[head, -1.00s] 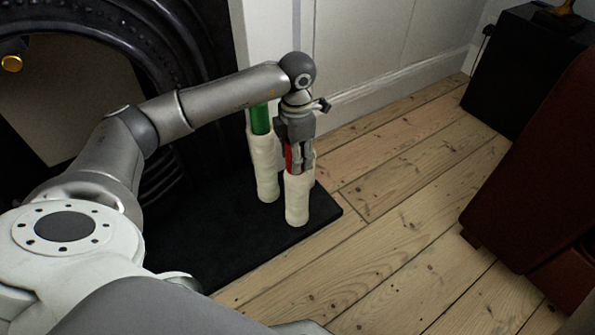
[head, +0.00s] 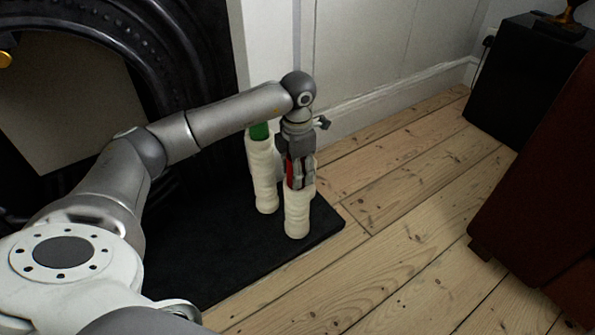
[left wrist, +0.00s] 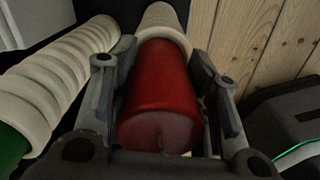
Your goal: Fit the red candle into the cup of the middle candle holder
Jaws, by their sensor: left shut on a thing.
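My left gripper (head: 299,183) is shut on the red candle (head: 290,174), which stands roughly upright. In the left wrist view the candle (left wrist: 160,88) lies between the two fingers, its top end nearest the camera. Its lower end meets the rim of a cream ribbed candle holder (head: 298,217), also seen in the left wrist view (left wrist: 163,20). I cannot tell how far it sits inside the cup. A second cream holder (head: 264,180) with a green candle (head: 260,131) stands to the left. A sliver of cream behind the gripper may be another holder, mostly hidden. My right gripper is not in view.
The holders stand on a black hearth slab (head: 235,240) in front of a dark fireplace (head: 200,60). A white wall (head: 380,60) is behind. Bare floorboards (head: 400,230) lie open to the right, with a black box (head: 515,85) and dark red furniture (head: 550,190) beyond.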

